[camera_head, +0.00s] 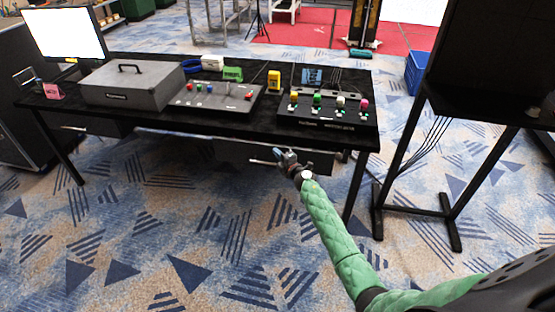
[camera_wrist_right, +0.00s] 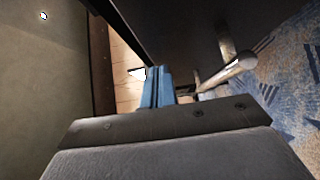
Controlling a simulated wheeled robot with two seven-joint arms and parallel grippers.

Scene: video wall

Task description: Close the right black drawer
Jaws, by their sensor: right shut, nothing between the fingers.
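A gap with a light brown surface shows left of the front, so the drawer seems partly open. My right gripper (camera_head: 282,157) is at the drawer front, near the handle. Its blue fingertips (camera_wrist_right: 158,86) are shut and empty, beside the handle; I cannot tell whether they touch the front. My left gripper is not in view.
The black table (camera_head: 150,112) bears a grey case (camera_head: 130,88), button panels (camera_head: 325,112) and a monitor (camera_head: 66,35). Another drawer (camera_head: 88,124) is under its left side. A black stand (camera_head: 450,185) is at the right. The patterned carpet in front is clear.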

